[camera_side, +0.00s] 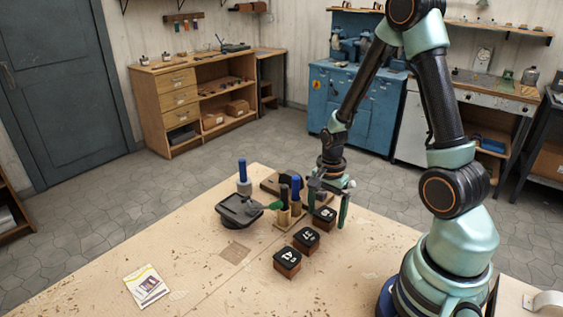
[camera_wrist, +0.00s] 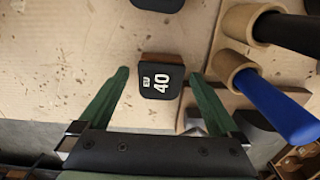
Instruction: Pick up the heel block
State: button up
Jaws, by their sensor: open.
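Three small brown heel blocks with black, white-numbered tops stand in a row on the workbench: a front block (camera_side: 287,263), a middle block (camera_side: 306,240) and a far block (camera_side: 325,215). My gripper (camera_side: 328,213) points down over the far block, its two green fingers apart on either side of it. In the wrist view, a block marked 40 (camera_wrist: 162,81) lies between and slightly beyond the open fingertips (camera_wrist: 159,76). No finger visibly touches it. Part of another block (camera_wrist: 158,4) shows at the top edge.
A wooden holder (camera_side: 289,218) with blue- and black-handled tools stands close to the left of my gripper. The bench (camera_side: 215,285) front is mostly clear.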

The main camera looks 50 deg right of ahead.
jog(key=shift+f, duration=0.5)
jog(key=c, duration=1.4)
jog(key=shift+r, duration=0.1)
jog(key=shift+c, duration=0.2)
